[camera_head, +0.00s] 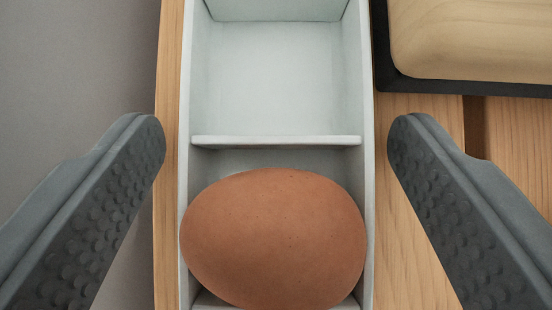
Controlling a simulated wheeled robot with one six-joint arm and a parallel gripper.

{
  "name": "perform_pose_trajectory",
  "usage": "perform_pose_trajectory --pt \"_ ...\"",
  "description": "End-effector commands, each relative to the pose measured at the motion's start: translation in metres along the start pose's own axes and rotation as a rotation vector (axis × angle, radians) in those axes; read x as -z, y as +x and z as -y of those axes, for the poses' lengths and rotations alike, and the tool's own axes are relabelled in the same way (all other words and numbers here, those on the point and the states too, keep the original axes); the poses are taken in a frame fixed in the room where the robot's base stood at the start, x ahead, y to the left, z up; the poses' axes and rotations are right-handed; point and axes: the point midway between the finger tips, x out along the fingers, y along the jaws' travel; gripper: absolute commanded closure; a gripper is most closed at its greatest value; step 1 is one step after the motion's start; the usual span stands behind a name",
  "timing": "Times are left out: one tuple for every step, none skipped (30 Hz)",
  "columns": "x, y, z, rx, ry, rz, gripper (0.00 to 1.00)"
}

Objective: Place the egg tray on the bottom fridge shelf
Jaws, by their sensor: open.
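The egg tray (276,140) is a narrow pale grey-green tray with dividers, lying lengthwise up the middle of the view on a wooden surface. One brown egg (274,238) lies in its near compartment. The compartment beyond it is empty. The tray's far and near ends are cut off by the frame. My gripper (277,138) is open, with one dark grey textured finger on each side of the tray. Neither finger appears to touch the tray. The fridge shelf is not in view.
The wooden slatted surface (425,190) shows to the right of the tray, with a dark gap between slats. Its left edge runs close beside the tray, with grey floor beyond. A black-edged object with a pale wooden top (470,40) sits at the upper right, near the tray.

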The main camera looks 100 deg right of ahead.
Motion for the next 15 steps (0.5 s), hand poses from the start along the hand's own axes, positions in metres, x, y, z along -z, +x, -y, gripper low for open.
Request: perform_pose_trajectory --pt "0.001 -0.001 0.0 0.0 0.0 0.0 0.26" --pt "0.001 -0.001 0.0 0.001 0.001 0.0 0.26" --pt "0.002 -0.003 0.0 0.001 0.001 0.0 0.26" --pt "0.002 -0.006 0.0 0.002 0.001 0.0 0.26" --pt "0.002 -0.009 0.001 0.002 0.002 0.0 0.26" --pt "0.002 -0.014 0.001 0.002 0.002 0.0 0.26" --pt "0.002 -0.018 0.001 0.003 0.001 -0.001 0.26" --pt "0.001 -0.023 0.001 0.004 0.0 0.0 0.26" --pt "0.001 -0.031 0.001 0.004 0.001 0.001 0.26" --pt "0.002 -0.036 0.001 0.004 0.001 0.001 0.26" --pt "0.002 -0.042 0.001 0.004 0.001 0.0 0.26" --pt "0.001 -0.05 0.001 0.004 0.0 0.0 0.26" --pt "0.001 -0.057 0.001 0.004 0.0 0.001 0.26" --pt "0.002 -0.063 0.0 0.004 0.001 0.001 0.26" --pt "0.002 -0.07 0.0 0.003 0.001 0.001 0.26"
